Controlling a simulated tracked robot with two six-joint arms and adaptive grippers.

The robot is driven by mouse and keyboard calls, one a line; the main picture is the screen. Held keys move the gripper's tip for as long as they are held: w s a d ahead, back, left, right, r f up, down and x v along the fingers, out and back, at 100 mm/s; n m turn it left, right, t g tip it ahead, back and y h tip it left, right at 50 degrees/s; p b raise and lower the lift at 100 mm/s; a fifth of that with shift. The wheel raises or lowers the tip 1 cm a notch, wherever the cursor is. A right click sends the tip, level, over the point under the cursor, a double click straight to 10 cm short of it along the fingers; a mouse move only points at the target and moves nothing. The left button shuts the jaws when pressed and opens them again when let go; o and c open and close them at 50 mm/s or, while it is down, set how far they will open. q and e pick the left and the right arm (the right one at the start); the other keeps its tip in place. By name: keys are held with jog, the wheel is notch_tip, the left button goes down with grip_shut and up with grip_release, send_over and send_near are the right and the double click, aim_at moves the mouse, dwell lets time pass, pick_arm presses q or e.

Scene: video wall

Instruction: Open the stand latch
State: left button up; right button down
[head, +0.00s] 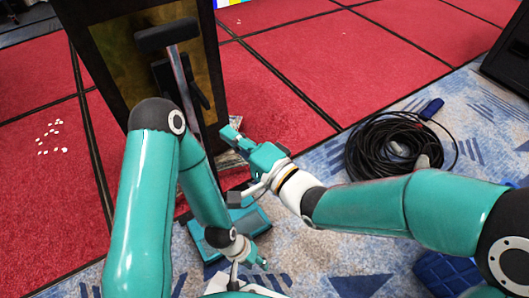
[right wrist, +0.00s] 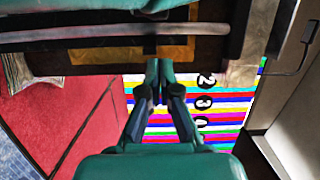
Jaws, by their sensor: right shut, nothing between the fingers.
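A dark upright stand (head: 209,60) with a brownish-gold panel (head: 115,45) fills the upper left of the head view. A black T-shaped piece (head: 166,36) on a slim metal bar (head: 183,75) stands in front of it. I cannot make out the latch for certain. My right gripper (head: 231,135) is beside the lower right of the stand. In the right wrist view its fingers (right wrist: 165,72) are together and empty, by the dark panel's edge below a grey bar (right wrist: 120,36); contact is unclear. My left gripper (head: 250,258) is low, near the floor, its fingers unclear.
A coil of black cable (head: 395,147) lies on the blue patterned carpet at right. Red floor panels (head: 300,60) with dark seams spread behind. A dark box (head: 508,58) stands at upper right. A striped coloured screen (right wrist: 230,98) shows in the right wrist view.

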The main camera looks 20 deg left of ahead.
jog(key=w+v, duration=0.1)
jog(key=v, duration=0.9)
jog(key=shift+d, duration=0.2)
jog(key=shift+s, duration=0.1)
